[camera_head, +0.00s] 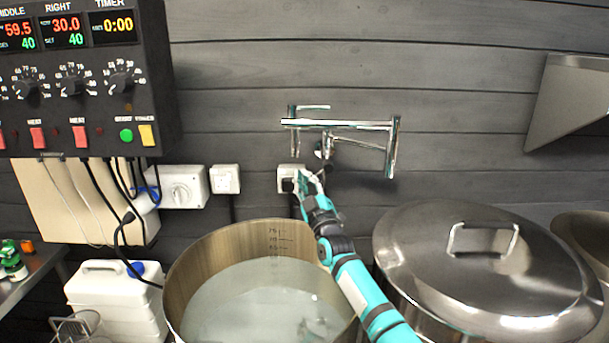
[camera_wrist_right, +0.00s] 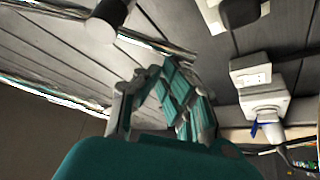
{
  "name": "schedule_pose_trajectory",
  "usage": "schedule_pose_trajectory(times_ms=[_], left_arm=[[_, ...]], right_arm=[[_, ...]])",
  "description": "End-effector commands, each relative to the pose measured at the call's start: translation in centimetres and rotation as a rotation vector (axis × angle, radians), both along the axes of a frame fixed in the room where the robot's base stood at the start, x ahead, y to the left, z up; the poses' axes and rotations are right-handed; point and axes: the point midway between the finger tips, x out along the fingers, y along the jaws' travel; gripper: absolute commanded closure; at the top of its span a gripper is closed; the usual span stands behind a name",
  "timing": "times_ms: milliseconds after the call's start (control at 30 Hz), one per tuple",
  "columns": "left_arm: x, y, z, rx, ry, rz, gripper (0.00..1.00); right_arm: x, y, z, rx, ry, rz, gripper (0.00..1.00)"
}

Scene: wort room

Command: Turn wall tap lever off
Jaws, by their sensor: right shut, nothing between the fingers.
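The chrome wall tap (camera_head: 345,124) is a folding pipe on the grey plank wall, in the upper middle of the head view. A thin lever handle (camera_head: 314,107) stands level at its upper left end. A second short fitting (camera_head: 326,150) sits lower by the wall; I cannot tell its exact setting. My right gripper (camera_head: 307,180) is shut and empty, just below the left part of the tap and apart from the upper lever. In the right wrist view, its fingers (camera_wrist_right: 160,88) come together below a chrome pipe (camera_wrist_right: 70,12). My left gripper is out of view.
An open steel pot (camera_head: 210,257) with liquid stands under the tap. A lidded pot (camera_head: 450,270) stands to its right. A wall socket (camera_head: 288,172) is close behind my gripper. A control panel (camera_head: 85,80) with hanging cables is at upper left. A range hood (camera_head: 575,100) juts out right.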

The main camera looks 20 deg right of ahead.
Motion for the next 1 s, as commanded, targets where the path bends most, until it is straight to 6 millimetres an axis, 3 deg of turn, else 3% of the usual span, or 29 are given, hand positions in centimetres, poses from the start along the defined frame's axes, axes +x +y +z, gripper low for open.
schedule_pose_trajectory(times_ms=[233,1000], left_arm=[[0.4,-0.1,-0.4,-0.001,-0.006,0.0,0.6],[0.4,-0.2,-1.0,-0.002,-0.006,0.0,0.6]], right_arm=[[-0.1,-0.4,-1.1,-0.151,0.042,-0.001,1.0],[-0.2,-0.8,-1.7,-0.141,0.04,-0.001,1.0]])
